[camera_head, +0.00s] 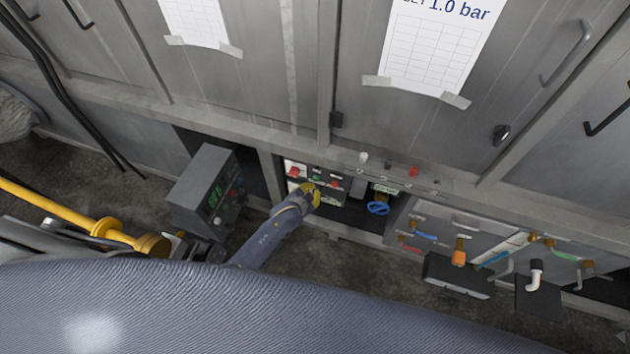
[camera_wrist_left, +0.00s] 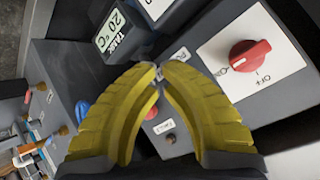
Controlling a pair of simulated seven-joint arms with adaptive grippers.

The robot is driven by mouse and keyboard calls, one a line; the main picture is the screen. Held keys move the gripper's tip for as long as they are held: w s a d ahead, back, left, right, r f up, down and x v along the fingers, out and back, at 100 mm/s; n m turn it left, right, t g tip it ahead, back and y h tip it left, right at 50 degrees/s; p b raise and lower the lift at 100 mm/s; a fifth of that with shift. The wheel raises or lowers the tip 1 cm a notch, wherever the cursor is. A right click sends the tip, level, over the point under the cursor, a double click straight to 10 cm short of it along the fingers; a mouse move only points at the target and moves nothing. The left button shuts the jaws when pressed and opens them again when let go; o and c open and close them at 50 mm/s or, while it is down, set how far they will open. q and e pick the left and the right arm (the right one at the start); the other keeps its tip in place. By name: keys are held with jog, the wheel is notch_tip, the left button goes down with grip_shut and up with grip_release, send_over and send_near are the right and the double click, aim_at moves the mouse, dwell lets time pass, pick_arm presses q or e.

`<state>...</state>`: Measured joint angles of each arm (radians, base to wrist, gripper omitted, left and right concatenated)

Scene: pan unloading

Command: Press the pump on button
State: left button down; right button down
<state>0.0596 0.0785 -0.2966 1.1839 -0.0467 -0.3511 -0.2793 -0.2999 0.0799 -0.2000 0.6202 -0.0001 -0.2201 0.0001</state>
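My left gripper (camera_head: 312,193) reaches in from the left to the low control panel (camera_head: 340,171) in the cabinet opening. Its yellow fingers (camera_wrist_left: 159,70) have their tips together in the left wrist view, with only a curved gap behind them and nothing held. The tips are over or against the panel's button part; contact is unclear. A green button (camera_head: 317,178) shows just above the gripper in the head view. A red button (camera_head: 334,184) lies to its right; a red button (camera_wrist_left: 152,113) shows between the fingers in the wrist view. My right gripper is not in view.
A red rotary knob (camera_wrist_left: 245,54) on a white plate (camera_wrist_left: 272,82) is beside the buttons. A grey display (camera_wrist_left: 112,30) reads 20 °C. A separate box with green digits (camera_head: 215,197) stands left of my forearm. Valves and pipes (camera_head: 459,251) are to the right.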

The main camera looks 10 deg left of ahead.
pick_arm(q)
jog(key=shift+w, duration=0.2)
dwell(0.7)
jog(key=shift+w, duration=0.2)
jog(key=shift+w+d, duration=0.1)
jog(key=shift+w, duration=0.45)
dwell(0.9)
jog(key=shift+s, duration=0.2)
dwell(0.3)
jog(key=shift+s, duration=0.75)
jog(key=shift+s, duration=0.1)
jog(key=shift+s+a, duration=0.15)
jog(key=shift+s, duration=1.05)
jog(key=shift+s+a, duration=0.15)
jog(key=shift+s, duration=1.05)
